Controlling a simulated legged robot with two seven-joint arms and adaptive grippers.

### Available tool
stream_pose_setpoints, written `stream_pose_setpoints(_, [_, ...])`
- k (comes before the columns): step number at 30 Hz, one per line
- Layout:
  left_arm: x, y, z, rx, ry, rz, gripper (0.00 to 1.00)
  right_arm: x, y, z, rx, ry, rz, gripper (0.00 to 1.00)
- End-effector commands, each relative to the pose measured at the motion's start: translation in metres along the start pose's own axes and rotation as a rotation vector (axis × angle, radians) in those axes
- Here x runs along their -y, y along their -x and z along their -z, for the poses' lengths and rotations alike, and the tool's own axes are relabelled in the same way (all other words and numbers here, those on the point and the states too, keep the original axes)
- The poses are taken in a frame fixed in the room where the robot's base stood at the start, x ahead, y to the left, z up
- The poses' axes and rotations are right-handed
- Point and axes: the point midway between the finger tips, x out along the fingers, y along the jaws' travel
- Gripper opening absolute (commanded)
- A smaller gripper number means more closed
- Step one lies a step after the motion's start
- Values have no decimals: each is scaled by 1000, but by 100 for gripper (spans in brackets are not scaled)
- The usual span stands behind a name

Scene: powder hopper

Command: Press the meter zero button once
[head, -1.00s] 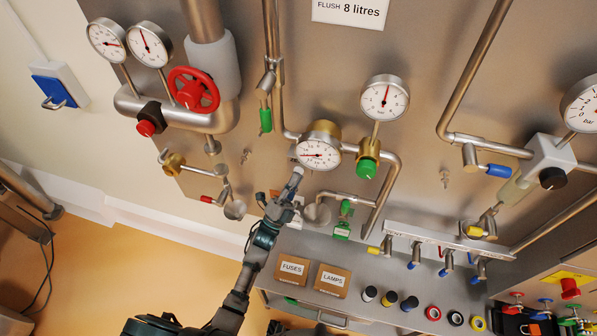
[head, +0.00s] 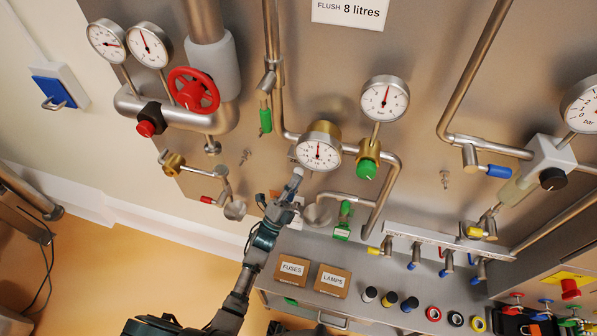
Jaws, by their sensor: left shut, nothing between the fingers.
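The meter (head: 318,153) is a round white dial in a brass body on the pipe at the centre of the head view. Its red needle points up. A small grey stub shows at its left side; I cannot tell whether this is the zero button. My left gripper (head: 298,173) is shut and empty, with its tip just below and left of the dial. I cannot tell whether the tip touches the meter. My right gripper is not in view.
A green knob (head: 367,168) and an upper gauge (head: 385,99) are right of the meter. A green-handled valve (head: 265,118) hangs above left. A red handwheel (head: 194,90) is farther left. Boxes labelled fuses (head: 290,272) and lamps (head: 332,281) lie on the shelf below.

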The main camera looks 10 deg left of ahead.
Motion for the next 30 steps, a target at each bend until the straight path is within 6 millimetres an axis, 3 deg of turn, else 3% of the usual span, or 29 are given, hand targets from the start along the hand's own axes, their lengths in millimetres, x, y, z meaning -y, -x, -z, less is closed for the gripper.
stream_pose_setpoints(14, [4, 6, 4, 0, 0, 0, 0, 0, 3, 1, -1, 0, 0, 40])
stream_pose_setpoints(30, [29, 38, 28, 0, 1, 0, 0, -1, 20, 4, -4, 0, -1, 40])
